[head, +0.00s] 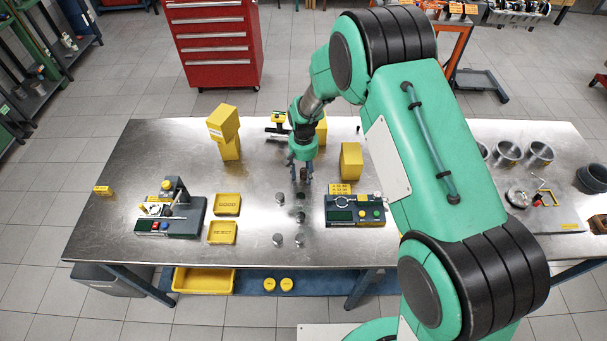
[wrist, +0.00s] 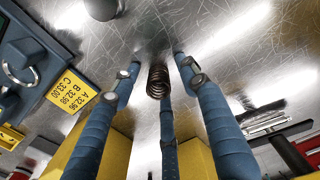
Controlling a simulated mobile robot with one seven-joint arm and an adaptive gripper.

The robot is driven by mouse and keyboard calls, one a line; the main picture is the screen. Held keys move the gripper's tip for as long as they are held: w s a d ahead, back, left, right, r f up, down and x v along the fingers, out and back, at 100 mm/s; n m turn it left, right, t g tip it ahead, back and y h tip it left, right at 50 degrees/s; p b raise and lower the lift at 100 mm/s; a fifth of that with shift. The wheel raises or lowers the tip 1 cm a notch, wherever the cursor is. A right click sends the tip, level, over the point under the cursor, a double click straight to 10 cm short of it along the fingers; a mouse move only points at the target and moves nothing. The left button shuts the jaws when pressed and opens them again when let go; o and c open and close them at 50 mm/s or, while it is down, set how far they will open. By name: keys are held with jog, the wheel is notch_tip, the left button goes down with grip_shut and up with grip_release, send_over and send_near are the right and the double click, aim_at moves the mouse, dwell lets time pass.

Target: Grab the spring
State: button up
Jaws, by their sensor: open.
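A dark, coppery coil spring (wrist: 158,82) shows in the middle of the wrist view, between the blue fingers of my gripper (wrist: 157,70). The fingers are spread around it, with visible gaps on its left and right. Whether the finger behind it touches it, I cannot tell. In the head view my gripper (head: 301,175) points down, low over the middle of the steel table (head: 250,165). The spring is too small and too covered by the fingers to make out clearly there.
Several small metal cylinders (head: 300,217) stand just in front of my gripper. A gauge station (head: 357,212) is to the right, yellow GOOD (head: 227,204) and REJECT (head: 222,233) trays to the left. Yellow blocks (head: 350,160) stand nearby, and another station (head: 170,215) is further left.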

grip_shut()
jog(key=shift+r, duration=0.15)
dwell(0.4)
notch_tip(320, 180, up, 10)
dwell(0.5)
dwell(0.4)
